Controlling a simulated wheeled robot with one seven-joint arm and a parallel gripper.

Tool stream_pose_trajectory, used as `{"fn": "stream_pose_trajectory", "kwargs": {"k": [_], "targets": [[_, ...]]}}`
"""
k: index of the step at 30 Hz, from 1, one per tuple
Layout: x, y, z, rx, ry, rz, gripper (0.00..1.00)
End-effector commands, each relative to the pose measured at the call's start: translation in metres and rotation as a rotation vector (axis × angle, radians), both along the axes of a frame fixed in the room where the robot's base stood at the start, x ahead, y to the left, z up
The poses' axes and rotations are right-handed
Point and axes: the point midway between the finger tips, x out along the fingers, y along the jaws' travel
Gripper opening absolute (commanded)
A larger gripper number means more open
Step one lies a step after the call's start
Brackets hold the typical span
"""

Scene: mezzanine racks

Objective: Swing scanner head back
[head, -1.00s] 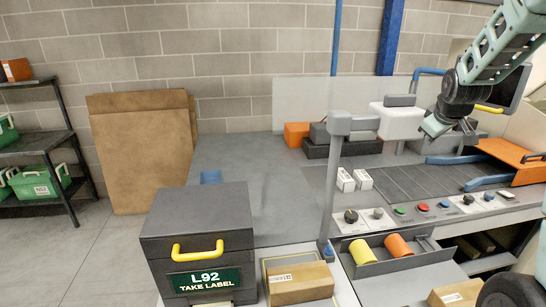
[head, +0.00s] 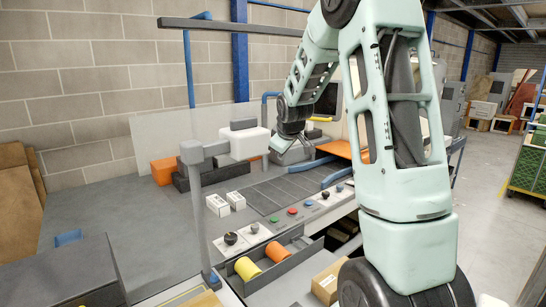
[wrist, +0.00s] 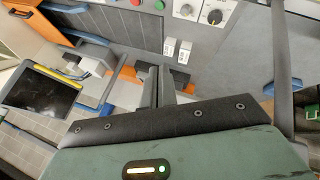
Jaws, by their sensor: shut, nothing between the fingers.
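A white block with a dark grey top, which looks like the scanner head (head: 249,142), is over the back of the bench in the head view. A grey post (head: 194,215) with a short grey arm (head: 215,148) stands to its left; I cannot tell whether the arm joins the white block.
A screen (wrist: 40,92) with a yellow bar is near my gripper. Blue rails (head: 330,178), an orange flap (head: 338,149), two small white boxes (head: 226,203) and a row of buttons and knobs (head: 292,212) are on the bench. A dark bin (head: 60,275) stands front left.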

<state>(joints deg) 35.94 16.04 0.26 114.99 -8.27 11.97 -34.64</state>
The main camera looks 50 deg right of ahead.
Motion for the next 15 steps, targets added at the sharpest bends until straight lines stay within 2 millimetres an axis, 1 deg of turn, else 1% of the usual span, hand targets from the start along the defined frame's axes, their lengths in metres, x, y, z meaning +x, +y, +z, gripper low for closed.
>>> {"fn": "stream_pose_trajectory", "kwargs": {"k": [2,8,15], "targets": [[0.000,-0.001,0.001,0.000,-0.001,-0.001,0.00],[-0.011,-0.007,0.015,0.001,0.000,-0.006,0.00],[-0.028,-0.016,0.039,-0.002,-0.002,-0.007,0.00]]}}
